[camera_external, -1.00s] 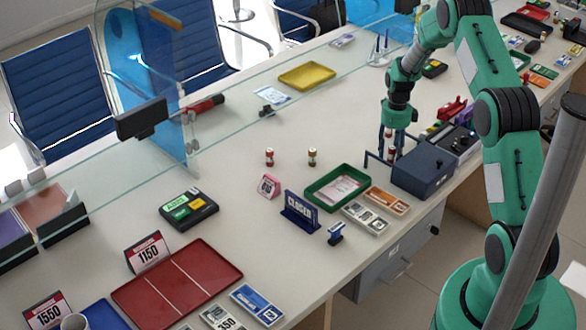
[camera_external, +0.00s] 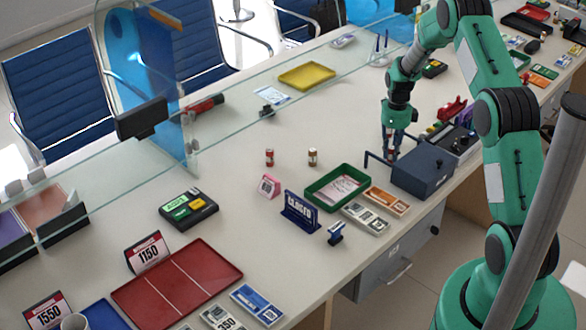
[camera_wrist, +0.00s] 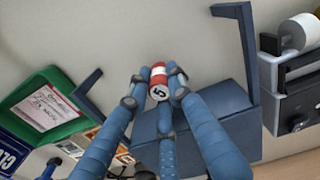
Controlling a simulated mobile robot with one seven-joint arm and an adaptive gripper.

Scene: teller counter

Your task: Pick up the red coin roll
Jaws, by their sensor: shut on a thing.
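My gripper (camera_external: 392,152) is low over the counter, just left of the dark blue box in the outside view. In the wrist view its blue fingers (camera_wrist: 156,80) are shut around a red and white coin roll (camera_wrist: 158,91) with a "5" on its end. The fingers largely hide this roll in the outside view, and I cannot tell whether it touches the counter. Another red and white coin roll (camera_external: 269,157) stands upright on the open counter, apart from my gripper. A brown and white roll (camera_external: 312,157) stands to its right.
The dark blue box (camera_external: 424,172) with an upright bracket is close beside my gripper. A green tray (camera_external: 312,199) with paper and a blue "CLOSED" sign (camera_external: 299,212) are to the left. A glass screen runs along the counter. The counter behind the gripper is fairly clear.

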